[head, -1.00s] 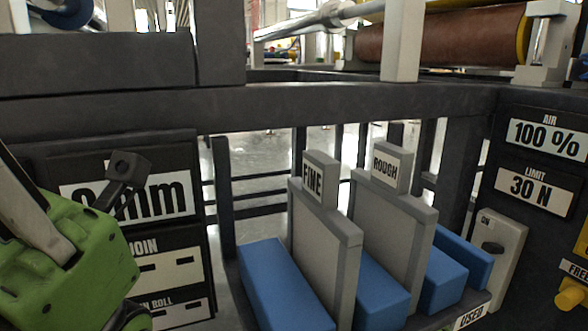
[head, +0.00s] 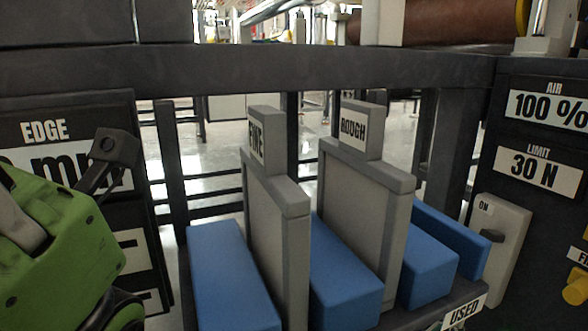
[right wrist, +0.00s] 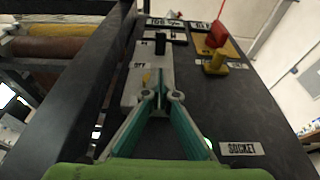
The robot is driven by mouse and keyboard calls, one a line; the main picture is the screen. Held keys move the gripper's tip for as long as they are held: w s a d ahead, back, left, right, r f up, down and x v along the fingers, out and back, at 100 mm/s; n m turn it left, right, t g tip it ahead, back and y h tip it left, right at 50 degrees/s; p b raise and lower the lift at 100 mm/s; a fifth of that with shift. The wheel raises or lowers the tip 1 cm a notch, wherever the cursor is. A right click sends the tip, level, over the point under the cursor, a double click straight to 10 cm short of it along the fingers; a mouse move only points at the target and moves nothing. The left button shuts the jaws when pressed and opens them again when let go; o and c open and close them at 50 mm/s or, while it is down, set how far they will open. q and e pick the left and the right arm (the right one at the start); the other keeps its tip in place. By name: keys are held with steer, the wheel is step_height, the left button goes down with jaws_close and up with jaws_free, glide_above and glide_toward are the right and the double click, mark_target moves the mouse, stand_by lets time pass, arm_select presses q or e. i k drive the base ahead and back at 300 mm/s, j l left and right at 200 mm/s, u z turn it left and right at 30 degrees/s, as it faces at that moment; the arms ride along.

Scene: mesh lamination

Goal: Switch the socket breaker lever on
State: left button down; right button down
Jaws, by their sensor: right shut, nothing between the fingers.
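A SOCKET label (right wrist: 242,149) lies to the right. My green left gripper (head: 110,155) is at the left; its jaws are unclear.
A rack with blue blocks (head: 345,285) and grey FINE (head: 277,230) and ROUGH (head: 367,205) boards stands in the middle. A dark beam (head: 300,68) crosses above. A yellow knob (head: 576,287) is at the right; red (right wrist: 217,33) and yellow (right wrist: 214,62) knobs sit beside the box.

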mark_target(494, 236)
steer(key=k+l, duration=0.3)
steer(key=k, duration=0.15)
steer(key=k+l, duration=0.25)
steer(key=k, duration=0.2)
steer(key=k+l, duration=0.3)
steer(key=k, duration=0.2)
